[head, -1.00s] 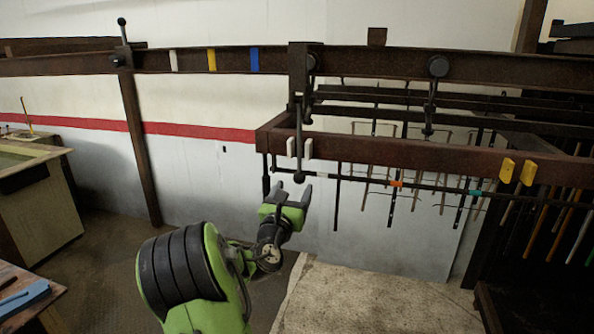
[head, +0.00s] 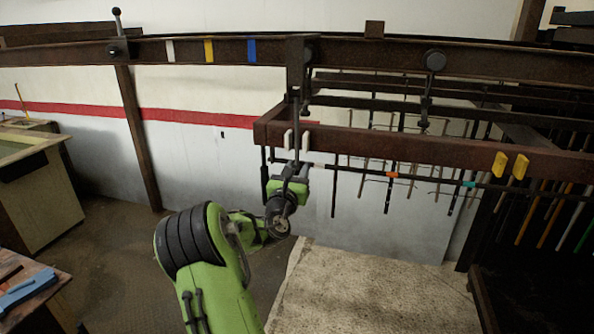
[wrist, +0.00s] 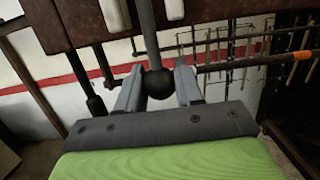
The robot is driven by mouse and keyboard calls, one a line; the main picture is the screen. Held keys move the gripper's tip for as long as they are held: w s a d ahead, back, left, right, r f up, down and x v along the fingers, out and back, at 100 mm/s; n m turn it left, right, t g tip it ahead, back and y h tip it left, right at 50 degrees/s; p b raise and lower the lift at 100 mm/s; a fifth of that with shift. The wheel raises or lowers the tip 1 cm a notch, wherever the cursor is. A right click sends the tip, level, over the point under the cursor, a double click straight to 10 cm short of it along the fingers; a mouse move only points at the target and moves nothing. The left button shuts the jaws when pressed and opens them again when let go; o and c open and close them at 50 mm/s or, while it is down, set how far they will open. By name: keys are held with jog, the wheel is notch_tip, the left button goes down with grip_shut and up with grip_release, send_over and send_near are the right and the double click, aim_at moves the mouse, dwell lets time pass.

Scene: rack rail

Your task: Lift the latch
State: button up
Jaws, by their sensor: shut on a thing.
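A thin grey vertical rod with a black ball knob at its lower end, seemingly the latch (head: 296,120), hangs at the left end of the brown rack frame. In the wrist view, the rod comes down from above to its black ball knob (wrist: 158,84). My gripper (head: 290,170) has come up from below and its two grey fingers stand on either side of the knob, shut on it. The fingers (wrist: 157,78) hide little of the knob in the wrist view. The upper end of the rod is hard to make out against the dark post.
The brown frame (head: 400,145) hangs from an overhead rail (head: 480,65), with yellow pads (head: 500,165) on its right and white pads (head: 288,140) near the knob. Several thin rods hang behind. A knobbed lever (head: 118,28) stands at the rail's left.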

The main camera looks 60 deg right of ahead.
dwell(0.3)
jog(key=s+a+r, duration=0.1)
jog(key=a+r, duration=0.4)
jog(key=a, duration=0.3)
jog(key=s+a+r, duration=0.1)
jog(key=a+r, duration=0.4)
jog(key=a, duration=0.4)
jog(key=shift+s+a+r, duration=0.15)
jog(key=shift+s+r, duration=0.2)
jog(key=shift+o, duration=0.2)
jog(key=shift+r, duration=0.2)
jog(key=o, duration=0.9)
jog(key=shift+a, duration=0.3)
jog(key=shift+d, duration=0.1)
